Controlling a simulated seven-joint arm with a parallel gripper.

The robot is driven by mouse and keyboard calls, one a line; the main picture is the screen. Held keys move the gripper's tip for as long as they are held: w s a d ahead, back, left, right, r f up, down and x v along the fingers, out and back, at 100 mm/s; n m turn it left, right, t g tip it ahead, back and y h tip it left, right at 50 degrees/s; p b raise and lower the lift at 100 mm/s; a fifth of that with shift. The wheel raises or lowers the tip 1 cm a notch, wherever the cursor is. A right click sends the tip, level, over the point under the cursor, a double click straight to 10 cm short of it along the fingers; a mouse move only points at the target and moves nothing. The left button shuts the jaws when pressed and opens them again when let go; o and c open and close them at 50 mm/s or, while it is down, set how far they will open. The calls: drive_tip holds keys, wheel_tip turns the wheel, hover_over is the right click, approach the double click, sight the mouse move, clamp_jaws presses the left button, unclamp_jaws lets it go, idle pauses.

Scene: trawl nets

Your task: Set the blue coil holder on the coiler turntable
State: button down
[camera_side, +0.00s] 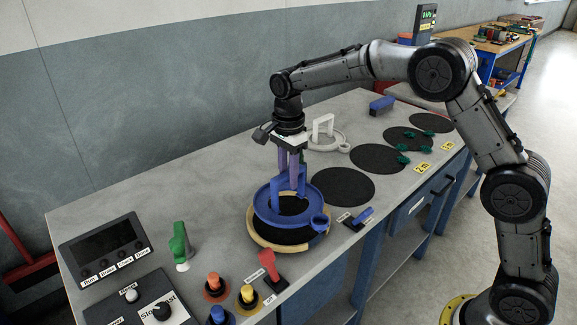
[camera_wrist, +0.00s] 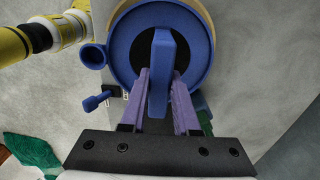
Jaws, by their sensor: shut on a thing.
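The blue coil holder (camera_side: 265,212) is a wide ring with an upright handle and a small side cup. My gripper (camera_side: 293,176), with purple fingers, points down and is shut on the handle. In the wrist view the handle (camera_wrist: 161,60) sits between the fingers, with the cup (camera_wrist: 93,56) at the ring's left. The coiler turntable (camera_side: 289,251), a black disc with a tan rim, lies directly below the ring. The ring looks level and slightly above the disc; I cannot tell whether they touch. The holder hides much of the turntable.
A white holder (camera_side: 342,146) stands behind my gripper. Several black round pads (camera_side: 343,187) run along the bench, some with green pieces (camera_side: 403,160). A blue lever (camera_side: 363,215), a red lever (camera_side: 270,266), a green-handled thing (camera_side: 180,242) and a control panel (camera_side: 104,250) stand nearby.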

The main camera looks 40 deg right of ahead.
drive_tip(key=shift+f, duration=1.75)
drive_tip(key=shift+f, duration=0.7)
drive_tip(key=c, duration=0.6)
unclamp_jaws()
drive_tip(key=shift+o, duration=0.2)
wheel_tip(320, 180, up, 14)
drive_tip(key=shift+f, duration=0.1)
